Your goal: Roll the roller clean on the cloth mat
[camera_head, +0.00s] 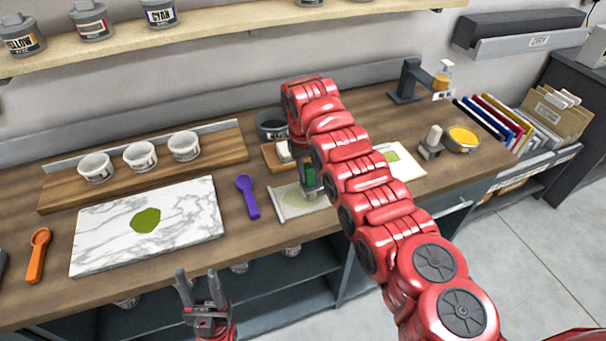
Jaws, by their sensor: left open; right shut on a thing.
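The cloth mat (291,205) is a pale sheet with a greenish smear, lying near the counter's front edge left of my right arm. My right gripper (309,184) is over the mat, pointing down and shut on the roller. A small green part (308,171) shows at the gripper, apparently the roller's handle. The rest of the roller is hidden, and I cannot tell whether it touches the mat. My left gripper (202,287) is open and empty, in front of the counter's edge and below its top.
A marble slab (190,208) with a green ink patch (146,220) lies left. A purple spoon (248,196) lies between slab and mat; an orange spoon (38,255) lies far left. White cups (140,157) stand behind the slab. A dark pot (271,124) stands behind the mat.

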